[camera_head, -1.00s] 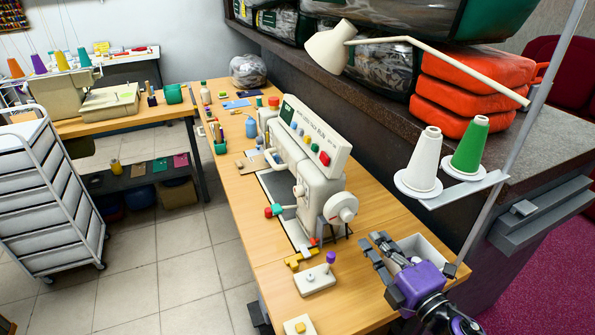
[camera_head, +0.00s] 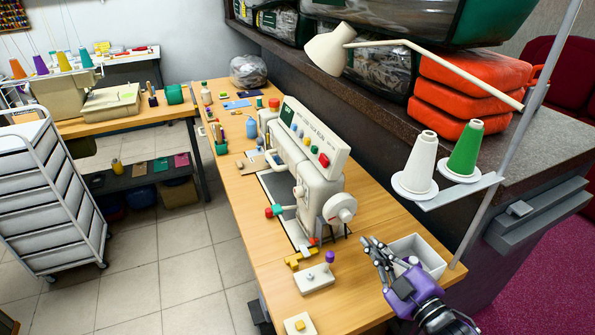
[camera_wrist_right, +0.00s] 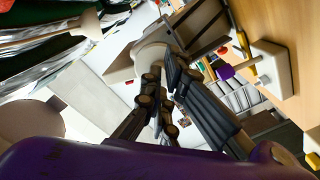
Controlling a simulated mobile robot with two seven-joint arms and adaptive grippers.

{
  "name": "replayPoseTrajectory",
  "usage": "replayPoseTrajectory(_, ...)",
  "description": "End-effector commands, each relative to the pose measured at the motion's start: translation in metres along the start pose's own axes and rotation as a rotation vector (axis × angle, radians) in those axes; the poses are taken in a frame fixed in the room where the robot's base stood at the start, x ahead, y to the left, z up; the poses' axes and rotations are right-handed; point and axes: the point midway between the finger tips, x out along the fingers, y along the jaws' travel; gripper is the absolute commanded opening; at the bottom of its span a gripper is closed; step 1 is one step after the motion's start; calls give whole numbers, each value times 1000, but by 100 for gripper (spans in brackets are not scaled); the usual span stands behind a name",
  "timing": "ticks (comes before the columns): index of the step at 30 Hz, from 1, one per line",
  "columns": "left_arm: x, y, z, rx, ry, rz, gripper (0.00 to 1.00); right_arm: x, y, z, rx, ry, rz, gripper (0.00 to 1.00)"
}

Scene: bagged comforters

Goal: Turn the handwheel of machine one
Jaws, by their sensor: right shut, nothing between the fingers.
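The sewing machine (camera_head: 320,190) is cream, with a row of coloured buttons on its top panel, and stands on the wooden table. Its round white handwheel (camera_head: 340,208) is on the near right end. My right gripper (camera_head: 369,243) is shut and empty, below and to the right of the handwheel, with a gap between them. In the right wrist view, the shut fingers (camera_wrist_right: 164,75) point toward a pale part of the machine and partly cover it; I cannot clearly make out the wheel there. My left gripper is not in view.
A grey-white open tray (camera_head: 432,258) is right beside my right gripper. Thread cones (camera_head: 421,165) on a stand and a metal pole (camera_head: 500,170) rise above it. A small white block with a purple knob (camera_head: 315,279) lies on the table to the left.

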Motion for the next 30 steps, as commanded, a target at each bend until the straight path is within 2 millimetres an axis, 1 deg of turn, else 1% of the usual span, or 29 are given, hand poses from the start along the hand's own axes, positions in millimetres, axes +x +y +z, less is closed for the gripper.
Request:
replayPoseTrajectory(3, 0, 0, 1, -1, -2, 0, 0, -1, 0, 0, 129, 4, 4, 0)
replayPoseTrajectory(6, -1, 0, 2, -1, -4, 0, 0, -1, 0, 0, 200, 7, 5, 0)
replayPoseTrajectory(10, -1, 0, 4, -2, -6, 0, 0, 0, 1, -1, 241, 10, 7, 0)
replayPoseTrajectory(14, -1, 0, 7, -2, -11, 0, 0, 6, 1, -1, 232, 13, 9, 0)
replayPoseTrajectory(23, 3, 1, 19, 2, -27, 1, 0, 42, 0, 0, 231, 12, 8, 0)
replayPoseTrajectory(24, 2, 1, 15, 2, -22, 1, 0, 47, 2, -2, 230, 12, 9, 0)
replayPoseTrajectory(30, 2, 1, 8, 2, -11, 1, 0, 64, 2, -3, 229, 14, 9, 0)
